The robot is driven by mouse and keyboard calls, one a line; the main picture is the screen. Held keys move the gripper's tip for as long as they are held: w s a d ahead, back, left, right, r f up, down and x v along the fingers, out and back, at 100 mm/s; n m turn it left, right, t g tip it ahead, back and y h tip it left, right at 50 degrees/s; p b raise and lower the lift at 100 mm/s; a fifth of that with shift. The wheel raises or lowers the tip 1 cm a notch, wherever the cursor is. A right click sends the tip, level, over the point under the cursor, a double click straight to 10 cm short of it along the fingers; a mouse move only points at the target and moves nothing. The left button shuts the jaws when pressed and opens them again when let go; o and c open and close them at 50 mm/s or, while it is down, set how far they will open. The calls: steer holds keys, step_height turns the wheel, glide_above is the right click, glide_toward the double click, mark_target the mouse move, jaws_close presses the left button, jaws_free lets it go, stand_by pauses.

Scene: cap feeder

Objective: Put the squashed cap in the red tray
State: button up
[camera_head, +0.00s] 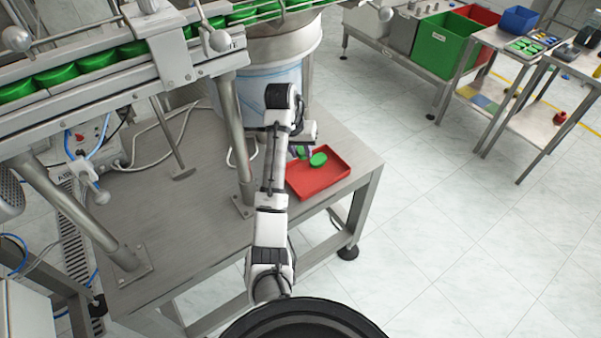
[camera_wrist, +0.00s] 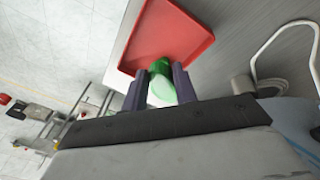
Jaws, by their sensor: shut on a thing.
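The red tray (camera_head: 332,181) lies on the metal table, and it fills the upper middle of the wrist view (camera_wrist: 172,30). My gripper (camera_head: 303,153) is at the tray's far left edge in the head view. In the wrist view its dark fingers (camera_wrist: 158,80) are shut on green, with a bright green part and a paler green face between them. I take this as the squashed cap (camera_wrist: 160,92), though its shape is partly hidden by the fingers. A green oval (camera_head: 318,159) shows beside the fingers over the tray; I cannot tell whether it is the held cap or another.
A conveyor with several green caps (camera_head: 100,60) runs above the table at the upper left. A metal leg (camera_head: 236,140) stands left of my arm. A large drum (camera_head: 285,60) stands behind the tray.

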steer(key=shift+f+b, duration=0.35)
steer(key=shift+f, duration=4.65)
steer(key=shift+f, duration=0.1)
steer(key=shift+f, duration=0.5)
steer(key=o, duration=1)
steer(key=shift+r, duration=0.1)
